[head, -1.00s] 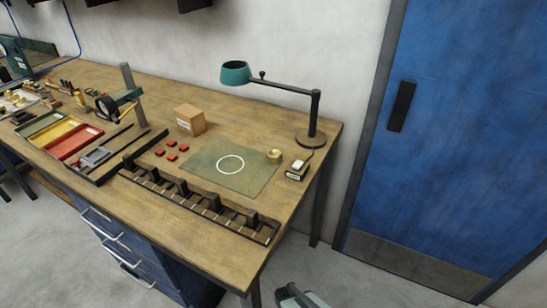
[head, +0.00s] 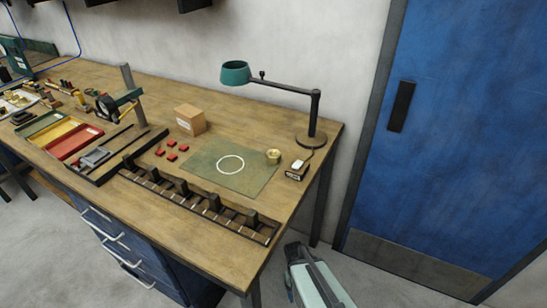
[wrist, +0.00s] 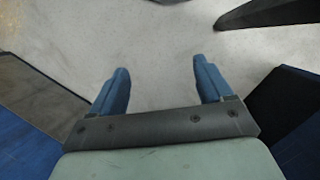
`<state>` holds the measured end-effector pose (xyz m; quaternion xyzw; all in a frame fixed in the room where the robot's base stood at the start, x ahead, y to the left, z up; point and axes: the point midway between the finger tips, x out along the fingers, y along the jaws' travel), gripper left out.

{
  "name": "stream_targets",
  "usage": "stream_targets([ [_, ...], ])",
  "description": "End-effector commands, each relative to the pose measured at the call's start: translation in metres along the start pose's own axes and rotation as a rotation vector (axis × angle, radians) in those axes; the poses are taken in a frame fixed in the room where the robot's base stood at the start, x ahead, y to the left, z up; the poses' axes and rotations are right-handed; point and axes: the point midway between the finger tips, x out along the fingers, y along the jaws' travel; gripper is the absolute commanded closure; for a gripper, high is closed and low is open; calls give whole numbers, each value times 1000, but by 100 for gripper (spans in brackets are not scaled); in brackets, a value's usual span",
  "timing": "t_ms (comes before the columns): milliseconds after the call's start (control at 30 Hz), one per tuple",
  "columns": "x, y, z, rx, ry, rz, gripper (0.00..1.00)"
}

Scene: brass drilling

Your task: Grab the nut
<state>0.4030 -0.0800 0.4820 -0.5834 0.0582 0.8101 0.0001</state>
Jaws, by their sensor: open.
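A small round brass piece (head: 273,157), which looks like the nut, sits at the right corner of the green mat (head: 215,178) in the head view. It is too small there to make out its exact shape. My gripper (wrist: 160,70) shows in the wrist view with its two blue fingers spread apart and nothing between them. It hangs over the grey floor, away from the nut. The nut is not visible in the wrist view. Part of my arm shows at the bottom of the head view, below the table edge.
A desk lamp (head: 312,138) stands behind the nut, its arm reaching left above the bench. A small black-and-white block (head: 297,169) lies right of the nut. A dark slotted rack (head: 195,205) runs along the front edge. A cardboard box (head: 190,119) and red pieces (head: 171,156) lie left.

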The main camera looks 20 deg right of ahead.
Motion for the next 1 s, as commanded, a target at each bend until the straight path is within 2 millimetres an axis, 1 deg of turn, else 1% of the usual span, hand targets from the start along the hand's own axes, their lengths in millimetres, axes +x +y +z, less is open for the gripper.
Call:
stream_targets([
  [33, -12, 12, -14, 15, 30, 8, 21],
  [200, -52, 49, -50, 59, 115, 40, 21],
  [367, -91, 89, -77, 102, 190, 77, 21],
  [500, -128, 127, -95, 143, 254, 113, 21],
  [700, -179, 179, -113, 198, 335, 165, 21],
  [867, -221, 220, -120, 241, 393, 207, 21],
  [967, -250, 245, -122, 268, 428, 234, 21],
  [1000, -262, 255, -122, 279, 442, 244, 21],
])
